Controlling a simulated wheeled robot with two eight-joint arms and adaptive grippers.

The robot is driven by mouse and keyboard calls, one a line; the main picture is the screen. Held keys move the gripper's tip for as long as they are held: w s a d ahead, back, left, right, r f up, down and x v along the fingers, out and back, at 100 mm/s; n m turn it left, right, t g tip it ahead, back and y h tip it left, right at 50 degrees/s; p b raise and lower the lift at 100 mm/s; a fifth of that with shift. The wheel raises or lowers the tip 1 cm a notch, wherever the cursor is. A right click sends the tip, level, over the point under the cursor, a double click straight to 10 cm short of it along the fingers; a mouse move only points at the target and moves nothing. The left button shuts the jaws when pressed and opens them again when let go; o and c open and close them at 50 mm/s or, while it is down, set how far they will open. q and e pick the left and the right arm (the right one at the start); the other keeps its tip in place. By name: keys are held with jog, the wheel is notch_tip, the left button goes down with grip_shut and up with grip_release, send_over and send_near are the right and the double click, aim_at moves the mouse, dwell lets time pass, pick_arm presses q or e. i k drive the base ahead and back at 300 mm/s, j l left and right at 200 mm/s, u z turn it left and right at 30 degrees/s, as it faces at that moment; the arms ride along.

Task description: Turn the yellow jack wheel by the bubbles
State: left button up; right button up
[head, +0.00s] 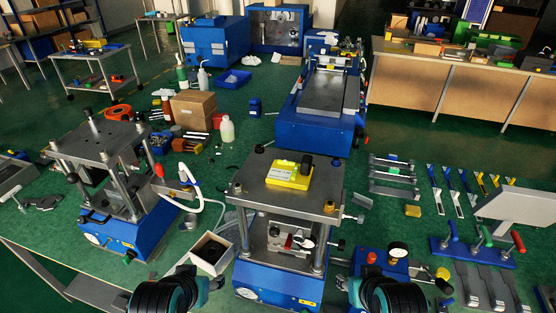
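A yellow box-shaped instrument (289,174) with a pale label and a black knob lies on the top plate of the middle press (270,205). It may hold the bubbles, but I cannot make out any vials. Another small yellow knob (443,273) is at the lower right. I cannot tell which is the jack wheel. My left gripper (168,290) and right gripper (388,294) are at the bottom edge, apart from the yellow parts. Their fingertips are not clear.
A second post press (125,222) stands left, with a white hose beside it. An open white box (210,252) sits between the presses. A blue machine (318,128) stands behind. A blue gauge unit (385,268) and colored levers (485,237) are right. Green bench shows between them.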

aim_at(442, 272)
jog(key=k+z, duration=0.15)
jog(key=z, duration=0.2)
jog(key=k+l+z, duration=0.1)
jog(key=z, duration=0.2)
jog(key=k+z, duration=0.15)
jog(key=z, duration=0.2)
